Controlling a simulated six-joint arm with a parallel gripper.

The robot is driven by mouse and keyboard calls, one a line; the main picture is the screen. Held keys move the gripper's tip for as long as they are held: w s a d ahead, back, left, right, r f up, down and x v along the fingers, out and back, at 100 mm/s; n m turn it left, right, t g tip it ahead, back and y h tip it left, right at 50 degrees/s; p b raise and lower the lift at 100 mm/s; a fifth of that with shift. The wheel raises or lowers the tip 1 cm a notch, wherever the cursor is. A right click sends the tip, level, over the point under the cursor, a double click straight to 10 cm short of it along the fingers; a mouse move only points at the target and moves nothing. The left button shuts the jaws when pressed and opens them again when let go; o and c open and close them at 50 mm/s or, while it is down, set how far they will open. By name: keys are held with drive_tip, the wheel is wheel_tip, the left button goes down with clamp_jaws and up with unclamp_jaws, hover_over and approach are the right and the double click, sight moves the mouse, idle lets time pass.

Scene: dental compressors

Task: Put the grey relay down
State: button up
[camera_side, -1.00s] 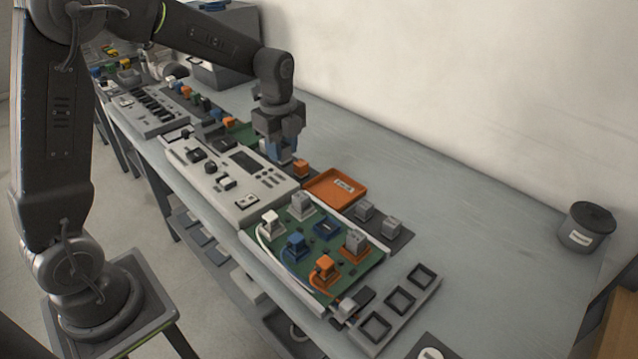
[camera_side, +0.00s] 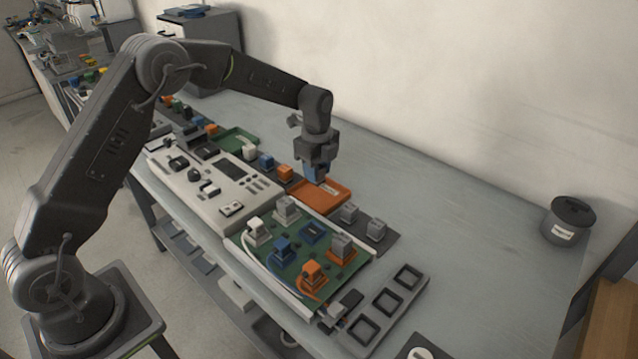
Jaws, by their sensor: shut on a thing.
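My gripper (camera_side: 317,167) points down over the far left part of the orange tray (camera_side: 329,207). It is shut on a small blue part (camera_side: 312,174), mostly hidden by the fingers; it looks blue rather than grey. I cannot tell whether it touches the tray.
A row holding white, blue (camera_side: 266,160) and orange (camera_side: 285,173) blocks runs left of the tray. A pale control unit (camera_side: 207,196) lies in front. A grey three-pocket holder (camera_side: 386,303) is at the near right. The right of the table is clear up to a dark pot (camera_side: 568,221).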

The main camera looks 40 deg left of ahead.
sight(319, 184)
drive_tip(key=shift+w+d+f, duration=0.1)
drive_tip(key=shift+d+f, duration=0.1)
drive_tip(key=shift+f, duration=1.9)
drive_tip(key=shift+f, duration=0.25)
drive_tip(key=o, duration=0.9)
drive_tip(key=shift+r, duration=0.1)
wheel_tip(319, 184, up, 12)
drive_tip(key=shift+r, duration=0.2)
